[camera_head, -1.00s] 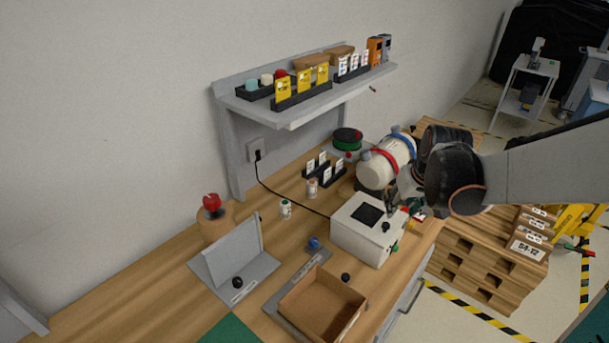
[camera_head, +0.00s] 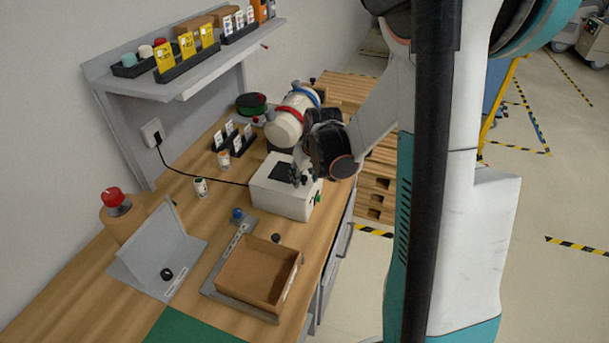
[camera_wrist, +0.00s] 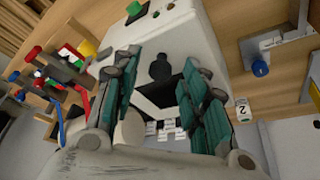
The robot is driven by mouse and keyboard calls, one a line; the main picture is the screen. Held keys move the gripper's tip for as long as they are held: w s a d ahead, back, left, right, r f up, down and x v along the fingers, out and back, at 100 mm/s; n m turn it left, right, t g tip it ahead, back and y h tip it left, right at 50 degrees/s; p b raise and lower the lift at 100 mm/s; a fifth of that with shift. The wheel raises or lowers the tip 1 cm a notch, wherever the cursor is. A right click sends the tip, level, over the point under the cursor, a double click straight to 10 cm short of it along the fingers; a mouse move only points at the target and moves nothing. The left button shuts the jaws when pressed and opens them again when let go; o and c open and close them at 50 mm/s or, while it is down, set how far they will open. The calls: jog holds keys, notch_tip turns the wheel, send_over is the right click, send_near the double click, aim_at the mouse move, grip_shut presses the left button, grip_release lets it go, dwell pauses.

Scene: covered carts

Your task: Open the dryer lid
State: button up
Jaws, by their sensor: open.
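The dryer (camera_head: 282,199) is a white box on the wooden bench with a dark square window in its top lid. In the wrist view the white box (camera_wrist: 180,35) fills the upper middle, with a black knob (camera_wrist: 160,66) on its lid beside the dark window. My gripper (camera_head: 299,178) is above the right part of the lid in the head view. In the wrist view my gripper (camera_wrist: 158,70) is open, its green-padded fingers on either side of the knob. I cannot tell whether they touch it. The lid looks closed.
A cardboard tray (camera_head: 256,275) stands in front of the dryer. A white cylinder with red and blue bands (camera_head: 285,127) lies behind it. A small labelled jar (camera_head: 201,187) stands to the left. A grey shelf (camera_head: 185,85) overhangs the bench's back.

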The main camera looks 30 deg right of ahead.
grip_shut()
jog(key=shift+r, duration=0.15)
